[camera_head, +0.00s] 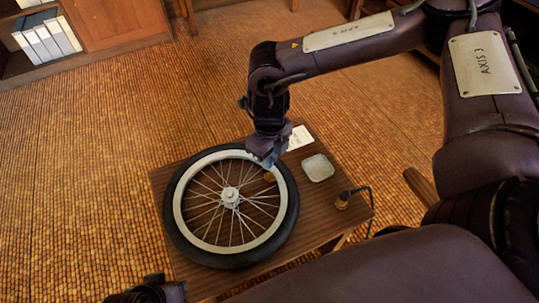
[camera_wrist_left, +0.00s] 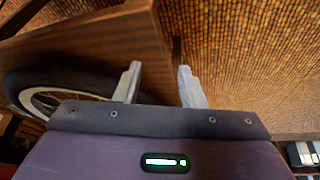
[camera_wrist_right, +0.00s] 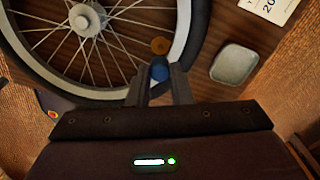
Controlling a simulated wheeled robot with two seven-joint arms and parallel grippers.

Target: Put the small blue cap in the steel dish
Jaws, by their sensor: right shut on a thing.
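The small blue cap (camera_wrist_right: 159,70) is between the fingertips of my right gripper (camera_wrist_right: 159,82), which is shut on it. In the head view my right gripper (camera_head: 266,160) is over the far right part of the wheel's rim. The steel dish (camera_head: 318,167) is a shallow, square, empty tray on the table, right of the wheel and of the gripper; it also shows in the right wrist view (camera_wrist_right: 234,64). My left gripper (camera_wrist_left: 160,85) is open and empty beside the table's edge.
A spoked wheel with a black tyre (camera_head: 180,230) lies on the wooden table (camera_head: 163,179). A small brown disc (camera_wrist_right: 160,45) shows by the rim. A white card (camera_head: 300,138) lies behind the dish. A brass-coloured piece (camera_head: 342,201) with a black cable is near the right edge.

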